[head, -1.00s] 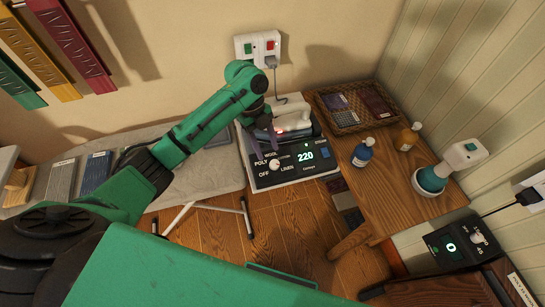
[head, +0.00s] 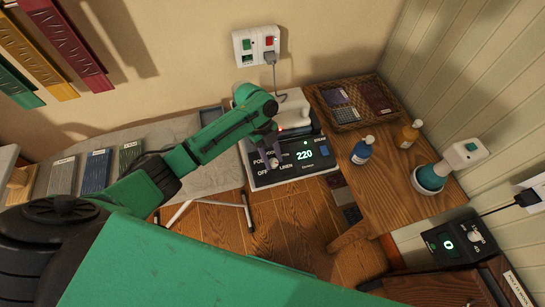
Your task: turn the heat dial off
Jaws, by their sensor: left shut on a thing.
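The heat dial (head: 273,163) is a small pale knob on the dark front panel (head: 285,172) of the iron station. Marks such as OFF and LINEN stand around it, and the green display beside it reads 220. My left gripper (head: 269,156) reaches down from above and is shut on the dial, hiding part of it and some marks. Which mark the dial points to is unclear. A white iron (head: 292,108) with a small red light rests on the station behind my left wrist. My right gripper is not in view.
Another panel (head: 452,245) reads 0. A wall socket with switches (head: 256,46) is behind.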

